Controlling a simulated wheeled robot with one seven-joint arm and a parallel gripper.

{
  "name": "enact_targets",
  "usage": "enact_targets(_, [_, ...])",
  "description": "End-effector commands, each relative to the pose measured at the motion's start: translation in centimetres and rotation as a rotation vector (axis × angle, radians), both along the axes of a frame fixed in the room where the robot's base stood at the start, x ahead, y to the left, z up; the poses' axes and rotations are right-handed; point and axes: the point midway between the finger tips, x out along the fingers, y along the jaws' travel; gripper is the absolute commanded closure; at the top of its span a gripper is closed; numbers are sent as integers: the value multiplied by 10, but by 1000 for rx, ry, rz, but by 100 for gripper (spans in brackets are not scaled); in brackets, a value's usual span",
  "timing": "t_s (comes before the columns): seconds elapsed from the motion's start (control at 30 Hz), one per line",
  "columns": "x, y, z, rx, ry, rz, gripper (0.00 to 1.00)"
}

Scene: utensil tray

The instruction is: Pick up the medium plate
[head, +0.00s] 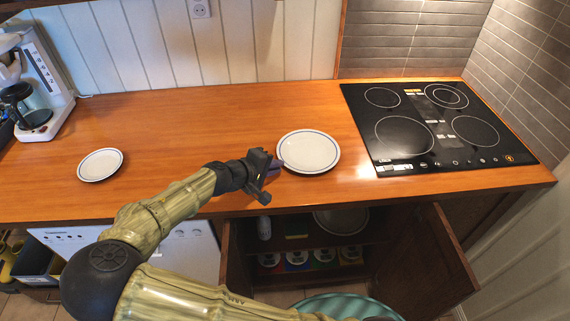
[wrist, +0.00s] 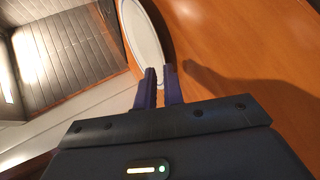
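A round white plate with a dark rim line (head: 308,151) lies flat on the wooden counter, left of the cooktop; it is larger than the other counter plate and appears to be the medium plate. Its near part shows in the wrist view (wrist: 143,35). My gripper (head: 279,166) is at the plate's left edge, low over the counter. I cannot tell whether a finger touches the rim.
A smaller white plate (head: 101,164) lies on the counter (head: 215,125) at left, near a coffee maker (head: 38,90). The black cooktop (head: 435,125) is at right. Below, an open cabinet door (head: 425,265) juts out; a large plate (head: 341,220) sits inside.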

Motion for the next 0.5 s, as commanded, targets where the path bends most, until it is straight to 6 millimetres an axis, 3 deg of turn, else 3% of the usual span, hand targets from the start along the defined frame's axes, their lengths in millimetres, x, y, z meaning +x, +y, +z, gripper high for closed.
enact_targets(0.2, [19, -23, -16, -1, 1, -2, 90])
enact_targets(0.5, [28, -32, -25, 0, 1, 0, 90])
